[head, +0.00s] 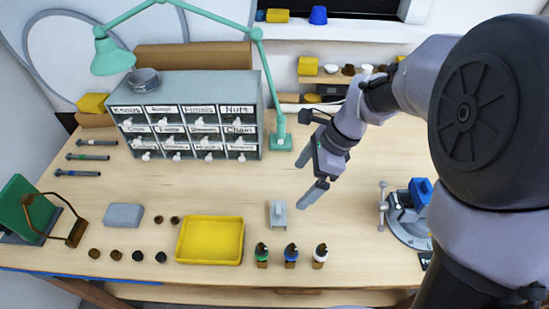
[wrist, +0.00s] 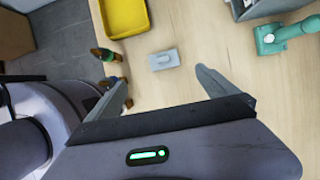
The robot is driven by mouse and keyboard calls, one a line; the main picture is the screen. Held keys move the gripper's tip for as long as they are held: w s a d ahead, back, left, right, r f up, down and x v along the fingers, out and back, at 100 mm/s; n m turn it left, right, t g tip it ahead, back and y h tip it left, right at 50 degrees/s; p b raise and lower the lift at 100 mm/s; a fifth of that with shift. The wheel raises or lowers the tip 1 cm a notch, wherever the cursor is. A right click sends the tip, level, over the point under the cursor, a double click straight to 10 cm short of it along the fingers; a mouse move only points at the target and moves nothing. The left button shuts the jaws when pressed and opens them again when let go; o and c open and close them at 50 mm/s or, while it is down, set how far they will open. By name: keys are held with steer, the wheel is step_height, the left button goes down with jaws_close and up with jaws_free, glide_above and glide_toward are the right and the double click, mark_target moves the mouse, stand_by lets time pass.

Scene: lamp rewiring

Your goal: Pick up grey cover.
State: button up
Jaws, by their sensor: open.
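A small grey cover (head: 278,214) with a raised piece on top lies flat on the table, just right of the yellow tray. It also shows in the wrist view (wrist: 164,60), ahead of my gripper and between the lines of its two fingers. My gripper (head: 306,156) is open and empty, above the table and to the right of the cover, not touching it. In the wrist view, my gripper's (wrist: 159,73) fingers are spread wide with bare table between them.
The yellow tray (head: 209,241) stands left of the cover. Several small bottles (head: 291,253) stand in front of it. A grey block (head: 123,215) lies further left. A drawer cabinet (head: 190,115) and green lamp base (head: 280,143) are behind; a vise (head: 409,215) is at right.

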steer(key=b, duration=0.4)
glide_toward(279, 208)
steer(key=x, duration=0.5)
steer(key=shift+s+a, duration=0.1)
steer(key=shift+s, duration=0.25)
steer(key=x, duration=0.2)
steer(key=b+x, duration=0.2)
steer(key=x, duration=0.1)
steer(key=shift+w+f, duration=0.3)
steer(key=shift+w, duration=0.05)
steer(key=shift+r, duration=0.15)
steer(key=shift+c, duration=0.9)
steer(key=c, duration=1.3)
